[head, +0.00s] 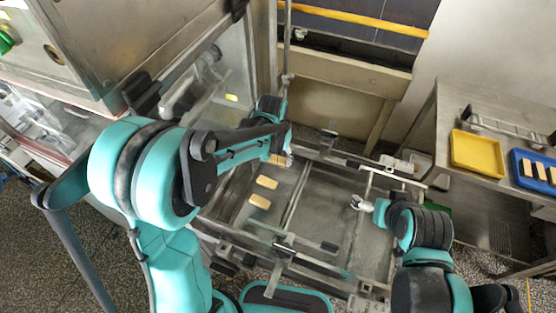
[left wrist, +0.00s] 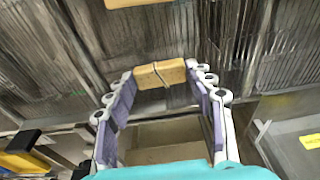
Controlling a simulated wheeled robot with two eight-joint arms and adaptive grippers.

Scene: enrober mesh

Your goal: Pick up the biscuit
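Two tan biscuits (head: 267,182) (head: 260,201) lie apart on the mesh in the head view. My left gripper (head: 278,156) is over the mesh, just beyond them, largely hidden by my arm. Another biscuit (left wrist: 128,3) is cut by the top edge of that view. My right gripper (head: 359,203) is over the right of the mesh, well away from the biscuits, too small to read.
A metal frame surrounds the mesh (head: 325,212). On the metal table at the right are a yellow tray (head: 459,150) and a blue tray (head: 518,166) holding several biscuit-like pieces. A large steel machine (head: 130,35) stands at the left. The mesh between my grippers is mostly clear.

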